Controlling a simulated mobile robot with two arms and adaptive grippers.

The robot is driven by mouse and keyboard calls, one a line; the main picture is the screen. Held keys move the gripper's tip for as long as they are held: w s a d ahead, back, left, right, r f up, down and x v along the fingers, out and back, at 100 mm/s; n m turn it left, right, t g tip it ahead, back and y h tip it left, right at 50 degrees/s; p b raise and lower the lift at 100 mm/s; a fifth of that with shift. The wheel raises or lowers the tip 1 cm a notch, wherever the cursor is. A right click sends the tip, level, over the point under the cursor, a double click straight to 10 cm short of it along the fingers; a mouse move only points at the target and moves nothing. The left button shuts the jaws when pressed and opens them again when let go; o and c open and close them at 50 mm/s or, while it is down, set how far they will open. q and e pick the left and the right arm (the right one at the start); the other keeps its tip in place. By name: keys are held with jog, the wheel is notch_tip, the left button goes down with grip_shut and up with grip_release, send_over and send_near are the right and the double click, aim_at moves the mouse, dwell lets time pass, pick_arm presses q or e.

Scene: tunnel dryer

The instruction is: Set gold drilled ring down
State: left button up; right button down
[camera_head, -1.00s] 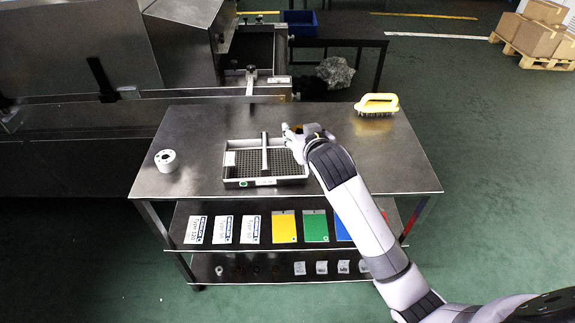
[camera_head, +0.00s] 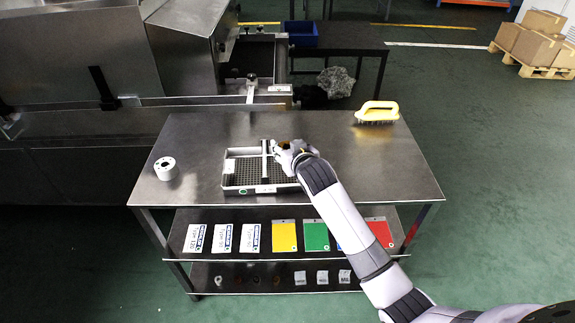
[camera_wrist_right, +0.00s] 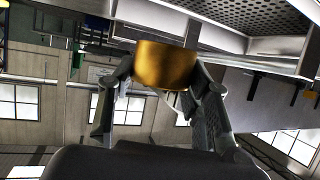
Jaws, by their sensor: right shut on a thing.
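The gold ring (camera_wrist_right: 166,66) shows large in the right wrist view, between the two fingers of my right gripper (camera_wrist_right: 160,85). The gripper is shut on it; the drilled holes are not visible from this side. In the head view my right gripper (camera_head: 284,147) is over the right part of a grey tray (camera_head: 232,189) with a perforated floor and a divider bar (camera_head: 265,160). The ring is mostly hidden there by the hand. The tray's rim and perforated floor also show in the wrist view (camera_wrist_right: 238,14). Whether the ring touches the tray cannot be told. My left gripper is not in view.
A white drilled ring (camera_head: 166,168) stands at the table's left. A yellow-handled brush (camera_head: 377,112) lies at the back right. The steel table (camera_head: 370,170) is otherwise clear. A lower shelf holds labelled bags and coloured cards (camera_head: 284,236). The dryer (camera_head: 90,60) stands behind at left.

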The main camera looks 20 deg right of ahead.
notch_tip(320, 180, down, 6)
jog(key=shift+b, duration=0.3)
jog(key=c, duration=1.2)
grip_release()
jog(key=shift+f, duration=0.15)
jog(key=shift+o, duration=0.4)
jog(key=shift+s, duration=0.1)
jog(key=p+v, duration=0.1)
jog(key=v, duration=1.1)
